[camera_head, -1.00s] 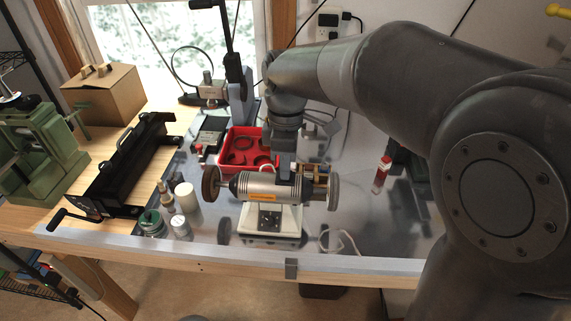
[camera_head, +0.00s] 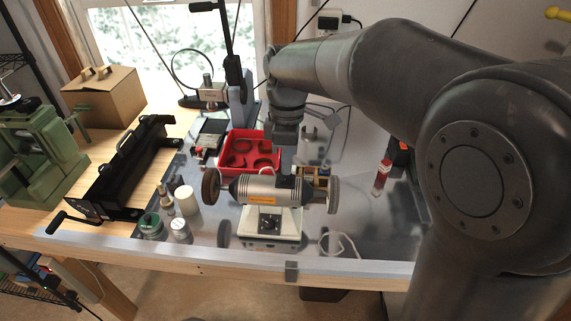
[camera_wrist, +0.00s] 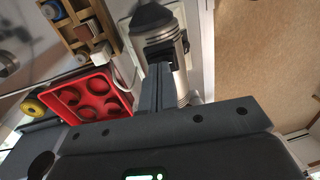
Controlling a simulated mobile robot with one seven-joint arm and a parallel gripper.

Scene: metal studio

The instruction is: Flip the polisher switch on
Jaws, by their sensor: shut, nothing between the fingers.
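The polisher (camera_head: 262,190) is a silver cylinder with an orange label and a dark wheel at each end. It stands on a white base (camera_head: 285,240) near the table's front edge. A dark round control (camera_head: 268,223) shows on the base's front face; I cannot tell its setting. My gripper (camera_head: 287,158) is shut and empty, pointing down above and behind the polisher body. In the wrist view my gripper's closed fingers (camera_wrist: 157,72) overlap the polisher (camera_wrist: 163,30), and the control is hidden there. I cannot tell whether the fingers touch the polisher.
A red tray (camera_head: 226,164) with round recesses lies behind left. Small bottles and a white cylinder (camera_head: 187,200) stand left of the polisher. A wooden organizer (camera_head: 318,176) is close behind its right side. A white cord (camera_head: 340,243) lies at right. A red-capped bottle (camera_head: 382,176) stands farther right.

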